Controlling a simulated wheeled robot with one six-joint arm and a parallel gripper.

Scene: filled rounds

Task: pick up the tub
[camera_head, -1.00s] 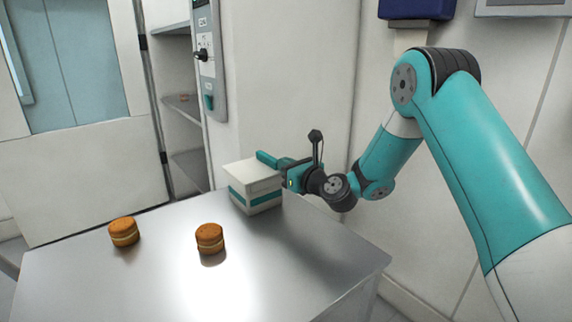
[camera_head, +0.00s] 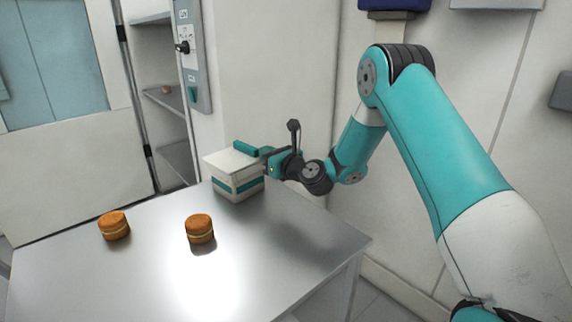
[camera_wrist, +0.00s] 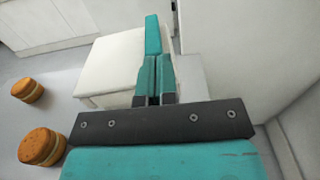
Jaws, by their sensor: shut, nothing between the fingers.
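The tub (camera_head: 237,187) is a white box with a teal band and a flat pale lid. It stands upright at the back of the metal table. In the wrist view its white top (camera_wrist: 108,62) lies left of my fingers. My gripper (camera_head: 246,148) is shut and empty, with its teal fingers together at the tub's back right top edge. In the wrist view my gripper (camera_wrist: 155,75) covers part of that edge. I cannot tell whether the fingers touch the tub.
Two brown filled rounds, one on the left (camera_head: 114,226) and one nearer the middle (camera_head: 200,229), sit on the metal table (camera_head: 290,235). The table's right part is clear. A white wall (camera_head: 270,80) stands close behind the tub. Shelves (camera_head: 178,160) stand at the back left.

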